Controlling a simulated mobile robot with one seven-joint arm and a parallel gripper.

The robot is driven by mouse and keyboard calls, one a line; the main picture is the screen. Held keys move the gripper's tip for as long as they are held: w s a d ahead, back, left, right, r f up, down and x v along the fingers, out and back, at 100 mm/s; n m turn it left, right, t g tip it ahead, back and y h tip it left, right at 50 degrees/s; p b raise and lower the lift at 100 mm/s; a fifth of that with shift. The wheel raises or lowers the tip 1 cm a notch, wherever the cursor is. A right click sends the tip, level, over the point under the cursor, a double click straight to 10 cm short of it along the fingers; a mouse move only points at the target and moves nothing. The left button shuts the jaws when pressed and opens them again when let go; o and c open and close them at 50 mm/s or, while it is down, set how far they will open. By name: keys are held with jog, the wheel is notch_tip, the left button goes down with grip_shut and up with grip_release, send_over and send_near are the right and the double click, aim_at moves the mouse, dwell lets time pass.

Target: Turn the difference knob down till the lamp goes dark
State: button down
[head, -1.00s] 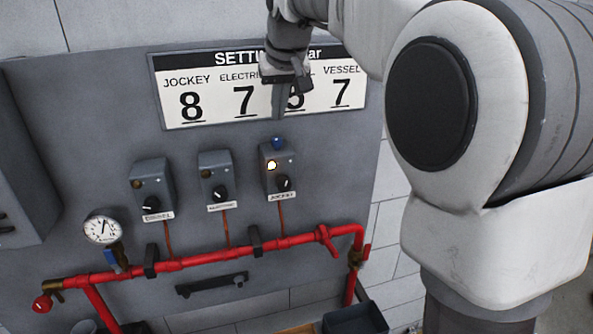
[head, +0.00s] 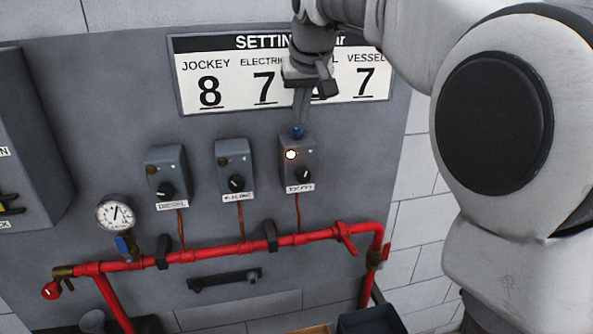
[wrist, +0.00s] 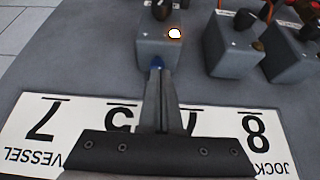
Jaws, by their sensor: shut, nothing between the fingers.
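The right-hand grey switch box (head: 299,172), labelled JOCKEY, carries a lit lamp (head: 291,154) and a black knob (head: 304,174) on its front.
Two more boxes, DIESEL (head: 167,178) and ELECTRIC (head: 236,170), sit to the left with unlit lamps. A settings sign (head: 215,88) is behind my gripper. A red pipe (head: 205,257) and a gauge (head: 115,214) are below.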

aim_at(299, 141)
notch_tip(299, 141, down, 3)
jog(key=shift+f+b, duration=0.15)
jog(key=shift+b, duration=0.75)
jog(key=shift+w+p, duration=0.35)
jog(key=shift+p, duration=0.1)
jog(key=shift+d+p, duration=0.25)
jog(key=shift+p, duration=0.4)
jog(key=shift+s, duration=0.3)
notch_tip(299, 141, up, 6)
jog(key=p, duration=0.5)
